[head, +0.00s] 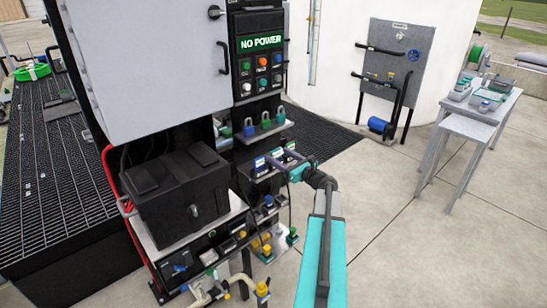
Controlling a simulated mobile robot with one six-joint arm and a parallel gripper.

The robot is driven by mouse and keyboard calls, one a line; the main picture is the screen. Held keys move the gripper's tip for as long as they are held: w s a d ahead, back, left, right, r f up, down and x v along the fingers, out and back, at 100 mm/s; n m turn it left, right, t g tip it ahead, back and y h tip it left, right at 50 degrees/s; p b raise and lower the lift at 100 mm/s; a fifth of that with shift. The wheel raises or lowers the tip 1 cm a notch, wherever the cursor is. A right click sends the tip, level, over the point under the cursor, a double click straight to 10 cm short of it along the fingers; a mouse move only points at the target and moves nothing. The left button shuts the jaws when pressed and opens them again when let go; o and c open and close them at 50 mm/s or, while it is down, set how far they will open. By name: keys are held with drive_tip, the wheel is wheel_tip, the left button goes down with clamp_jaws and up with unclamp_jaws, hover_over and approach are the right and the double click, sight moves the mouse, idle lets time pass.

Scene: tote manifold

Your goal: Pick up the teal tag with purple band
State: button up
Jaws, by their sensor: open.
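My gripper (275,161) is open at the end of my teal and dark arm. It reaches leftward to a small shelf on the front of the black cabinet, at a row of small tags or blocks. A blue and white one (259,163) stands at the left of this row, and a green and white one (290,147) stands at the right. I cannot make out for certain which is the teal tag with purple band. My gripper and wrist hide part of the row. I cannot tell whether the fingers touch anything.
Padlocks (265,124) stand on a shelf above, under the NO POWER panel (262,43). A black box (175,190) sits on a ledge to the left. Valves and hoses (262,290) are below. A grey table (465,127) stands at right, and the concrete floor between is clear.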

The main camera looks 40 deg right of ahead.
drive_tip(key=shift+w, duration=0.45)
drive_tip(key=c, duration=1.1)
drive_tip(key=shift+r, duration=0.2)
